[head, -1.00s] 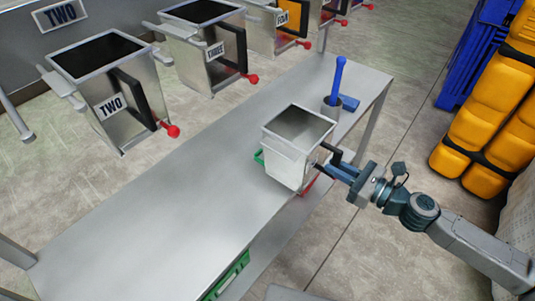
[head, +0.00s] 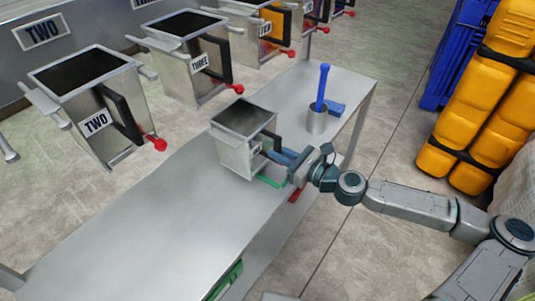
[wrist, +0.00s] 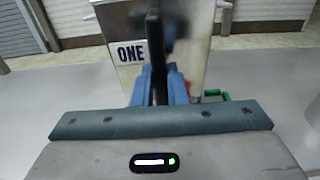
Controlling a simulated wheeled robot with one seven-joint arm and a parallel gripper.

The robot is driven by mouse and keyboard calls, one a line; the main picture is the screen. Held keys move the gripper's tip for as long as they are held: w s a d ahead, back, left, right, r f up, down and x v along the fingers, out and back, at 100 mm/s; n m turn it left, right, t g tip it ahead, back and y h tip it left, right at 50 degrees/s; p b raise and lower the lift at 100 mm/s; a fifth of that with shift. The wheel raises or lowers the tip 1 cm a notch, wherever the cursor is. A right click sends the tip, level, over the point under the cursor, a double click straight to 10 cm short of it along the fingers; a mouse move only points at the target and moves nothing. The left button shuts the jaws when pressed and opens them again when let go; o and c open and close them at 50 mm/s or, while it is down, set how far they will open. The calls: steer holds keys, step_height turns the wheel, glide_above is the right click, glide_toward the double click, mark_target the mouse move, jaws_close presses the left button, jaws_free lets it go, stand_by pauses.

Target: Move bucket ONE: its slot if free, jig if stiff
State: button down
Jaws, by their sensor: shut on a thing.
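Bucket ONE (head: 238,150) is a grey metal, open-topped box with a black handle on its right side. In the wrist view its "ONE" label shows on the bucket's face (wrist: 185,65). My gripper (head: 275,155) is shut on the black handle (wrist: 155,55), its blue fingers on either side in the wrist view (wrist: 162,85). The bucket is upright over the steel table (head: 150,230); its exact height above the top is hard to tell. A green piece (head: 270,181) and a red piece (head: 295,194) lie by its lower right. Bucket ONE's slot is not identifiable in view.
Bucket TWO (head: 95,110) and bucket THREE (head: 195,65) hang in a row beyond the table, with others at the back. A metal cup (head: 318,122) holding a blue tool stands on the table's far end. The table's near left is clear.

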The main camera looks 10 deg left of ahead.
mark_target(267, 156)
steer(key=x, duration=0.4)
steer(key=shift+a+r, duration=0.1)
steer(key=shift+a, duration=0.05)
steer(key=shift+f+p, duration=0.35)
steer(key=shift+f, duration=1.4)
steer(key=c, duration=1.5)
jaws_free()
steer(key=shift+o, duration=0.2)
steer(key=b+v, duration=0.2)
steer(key=v, duration=1)
